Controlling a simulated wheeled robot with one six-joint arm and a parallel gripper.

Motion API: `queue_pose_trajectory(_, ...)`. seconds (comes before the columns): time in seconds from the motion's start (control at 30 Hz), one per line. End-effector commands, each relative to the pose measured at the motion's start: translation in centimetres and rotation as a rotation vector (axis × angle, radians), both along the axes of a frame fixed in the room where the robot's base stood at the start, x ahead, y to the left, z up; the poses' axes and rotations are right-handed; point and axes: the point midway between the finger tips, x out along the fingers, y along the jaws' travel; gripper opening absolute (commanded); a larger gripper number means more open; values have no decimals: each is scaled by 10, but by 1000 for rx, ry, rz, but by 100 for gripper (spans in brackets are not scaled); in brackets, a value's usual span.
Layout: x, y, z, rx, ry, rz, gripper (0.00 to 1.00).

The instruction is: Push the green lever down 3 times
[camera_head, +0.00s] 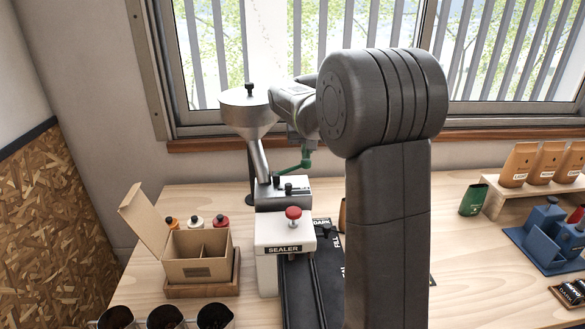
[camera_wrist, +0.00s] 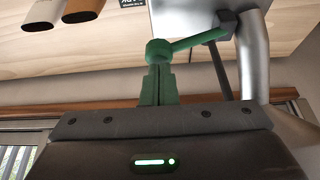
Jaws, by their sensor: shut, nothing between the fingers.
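The green lever (camera_head: 288,169) sticks out from the base of the steel hopper machine (camera_head: 246,105), at the back of the table. In the wrist view the lever's rod (camera_wrist: 200,39) runs to a round green knob (camera_wrist: 158,51). My gripper (camera_head: 305,153) is above the lever's knob end, partly hidden behind my arm. In the wrist view my gripper's fingers (camera_wrist: 158,70) are together, with nothing between them. Their tips are at the knob; I cannot tell whether they touch it.
The sealer (camera_head: 283,238) with a red button stands in front of the hopper. A cardboard box (camera_head: 197,268) is left of it, with dark cups in front. Brown bags (camera_head: 518,163) and a blue stand (camera_head: 545,218) are at the right. My arm hides the table's middle.

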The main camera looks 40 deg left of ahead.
Motion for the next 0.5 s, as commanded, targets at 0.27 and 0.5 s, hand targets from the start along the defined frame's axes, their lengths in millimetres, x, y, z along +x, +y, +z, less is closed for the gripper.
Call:
queue_pose_trajectory(0.27,0,0,-10,-1,2,0,0)
queue_pose_trajectory(0.5,0,0,-18,-1,2,0,0)
